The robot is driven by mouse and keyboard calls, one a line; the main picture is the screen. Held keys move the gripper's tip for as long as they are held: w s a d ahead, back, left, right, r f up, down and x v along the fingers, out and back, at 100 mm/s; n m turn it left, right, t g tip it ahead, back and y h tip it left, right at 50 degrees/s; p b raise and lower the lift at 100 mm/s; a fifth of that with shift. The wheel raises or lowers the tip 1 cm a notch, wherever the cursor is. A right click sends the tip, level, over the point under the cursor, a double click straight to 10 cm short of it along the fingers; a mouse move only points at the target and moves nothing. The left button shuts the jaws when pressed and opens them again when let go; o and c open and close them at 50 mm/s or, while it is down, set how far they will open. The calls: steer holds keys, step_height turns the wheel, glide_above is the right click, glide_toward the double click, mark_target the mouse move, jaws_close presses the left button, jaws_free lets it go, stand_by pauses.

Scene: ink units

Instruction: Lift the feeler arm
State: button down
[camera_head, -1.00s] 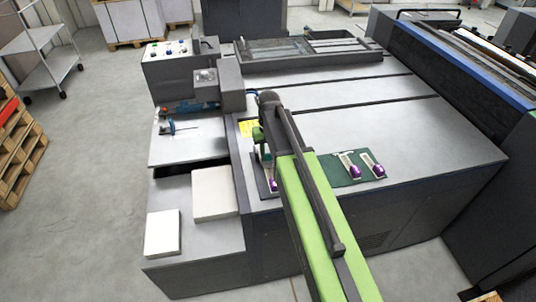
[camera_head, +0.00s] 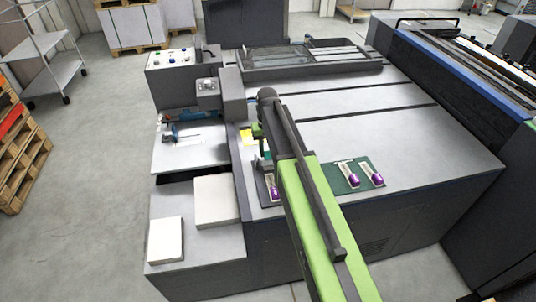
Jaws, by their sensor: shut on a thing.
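My gripper (camera_head: 264,168) is at the front left of the grey machine top, partly hidden by my own arm. It is small in view and low over a pale, purple-ended tool (camera_head: 274,193) on a dark mat. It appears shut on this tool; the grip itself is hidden. I cannot tell which part is the feeler arm.
A control box (camera_head: 171,60) with buttons and a grey block (camera_head: 232,97) stand behind the left shelf. Two white stacks (camera_head: 216,200) and (camera_head: 166,240) sit on the low front-left ledge. The machine top (camera_head: 420,130) is mostly clear.

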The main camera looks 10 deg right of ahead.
steer(key=shift+w+r, duration=0.15)
steer(key=shift+w, duration=0.85)
steer(key=shift+w+r, duration=0.1)
steer(key=shift+w, duration=0.85)
steer(key=shift+w+f, duration=0.2)
steer(key=shift+w, duration=1)
steer(key=shift+f, duration=0.1)
steer(key=shift+w+f, duration=0.1)
steer(key=shift+w, duration=0.05)
steer(key=c, duration=1.1)
jaws_free()
steer(key=shift+w, duration=0.1)
